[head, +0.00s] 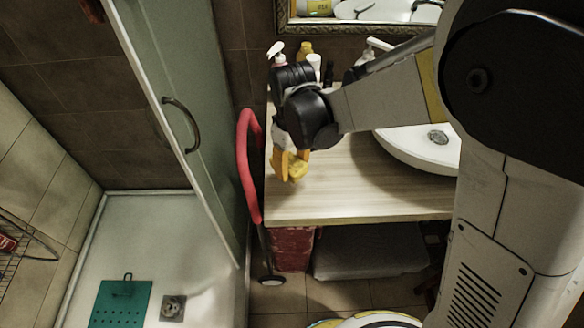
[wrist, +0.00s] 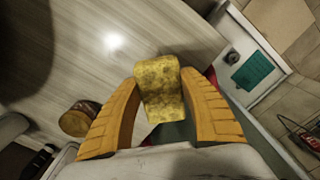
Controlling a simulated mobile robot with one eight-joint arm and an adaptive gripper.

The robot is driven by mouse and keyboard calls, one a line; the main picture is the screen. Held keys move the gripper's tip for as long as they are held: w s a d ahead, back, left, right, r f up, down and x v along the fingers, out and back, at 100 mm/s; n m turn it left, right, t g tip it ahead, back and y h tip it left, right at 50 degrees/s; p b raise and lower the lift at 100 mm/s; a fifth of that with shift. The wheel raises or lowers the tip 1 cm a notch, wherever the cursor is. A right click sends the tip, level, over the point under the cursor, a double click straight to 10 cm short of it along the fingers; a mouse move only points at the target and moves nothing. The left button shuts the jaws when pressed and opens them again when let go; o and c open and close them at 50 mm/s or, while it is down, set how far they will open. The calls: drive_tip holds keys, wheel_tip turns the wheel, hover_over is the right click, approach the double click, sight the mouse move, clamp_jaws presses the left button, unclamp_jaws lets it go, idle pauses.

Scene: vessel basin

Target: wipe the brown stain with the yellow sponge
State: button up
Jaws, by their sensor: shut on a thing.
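The yellow sponge (wrist: 161,88) is between the two orange fingers of my gripper (wrist: 160,100) in the wrist view. The fingers are shut on it, and its far end sticks out past them. In the head view my gripper (head: 290,165) points down over the left part of the wooden countertop (head: 345,195), with the sponge (head: 296,172) at its tips. I cannot tell whether the sponge touches the counter. I cannot make out a brown stain in either view; my arm and gripper cover part of the counter.
A white basin (head: 408,150) sits on the counter at right. Bottles (head: 305,48) stand at the back, and a brown round container (wrist: 80,119) shows in the wrist view. A red curved tube (head: 246,165) stands beside the counter's left edge. The shower has a glass door (head: 190,110) and a green mat (head: 120,303).

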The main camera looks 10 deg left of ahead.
drive_tip(key=shift+r+p, duration=0.75)
drive_tip(key=shift+r, duration=0.6)
